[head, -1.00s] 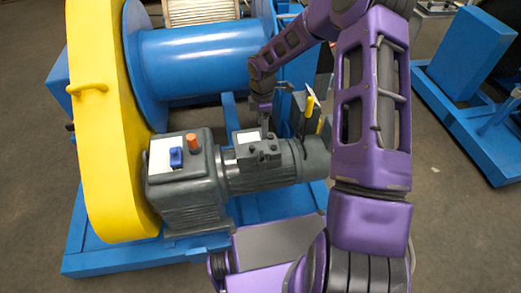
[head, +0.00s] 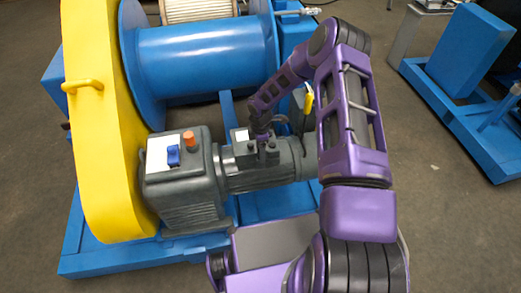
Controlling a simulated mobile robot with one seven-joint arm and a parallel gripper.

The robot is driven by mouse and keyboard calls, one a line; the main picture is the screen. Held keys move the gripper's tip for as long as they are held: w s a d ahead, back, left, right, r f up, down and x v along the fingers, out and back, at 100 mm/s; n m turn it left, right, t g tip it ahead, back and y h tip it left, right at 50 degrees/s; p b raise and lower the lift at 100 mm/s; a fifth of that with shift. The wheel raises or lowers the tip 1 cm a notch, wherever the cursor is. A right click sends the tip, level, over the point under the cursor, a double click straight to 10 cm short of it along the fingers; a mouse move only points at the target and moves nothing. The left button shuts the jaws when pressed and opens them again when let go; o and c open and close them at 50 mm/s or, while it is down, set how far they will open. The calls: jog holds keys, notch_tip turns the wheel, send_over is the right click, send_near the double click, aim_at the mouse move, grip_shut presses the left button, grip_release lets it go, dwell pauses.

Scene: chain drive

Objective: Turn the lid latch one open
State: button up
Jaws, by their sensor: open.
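The dark grey motor (head: 265,172) lies beside the gearbox. A terminal box (head: 243,153) with a light label sits on top of the motor. Small dark knob-like parts, perhaps the lid latches, show at its front edge; which one is latch one I cannot tell. My gripper (head: 262,140) is right over the box's lid, close to these parts. It is open; its fingers are tiny here, and I cannot tell whether they touch a latch.
The yellow guard (head: 95,150) and blue drum (head: 200,55) rise beyond. A yellow-handled item (head: 308,102) is close to my arm.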

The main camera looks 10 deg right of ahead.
jog(key=shift+c, duration=0.3)
grip_shut()
jog(key=m+b, duration=0.3)
jog(key=m, duration=0.1)
jog(key=shift+a+f+m, duration=0.1)
jog(key=shift+f+m, duration=0.05)
jog(key=shift+m, duration=0.15)
jog(key=m+b, duration=0.2)
jog(key=m, duration=0.2)
jog(key=shift+w+a+m, duration=0.1)
jog(key=shift+m, duration=0.2)
jog(key=m+b, duration=0.1)
jog(key=m, duration=0.3)
jog(key=shift+m, duration=0.3)
jog(key=shift+w+m, duration=0.15)
jog(key=shift+m, duration=1.95)
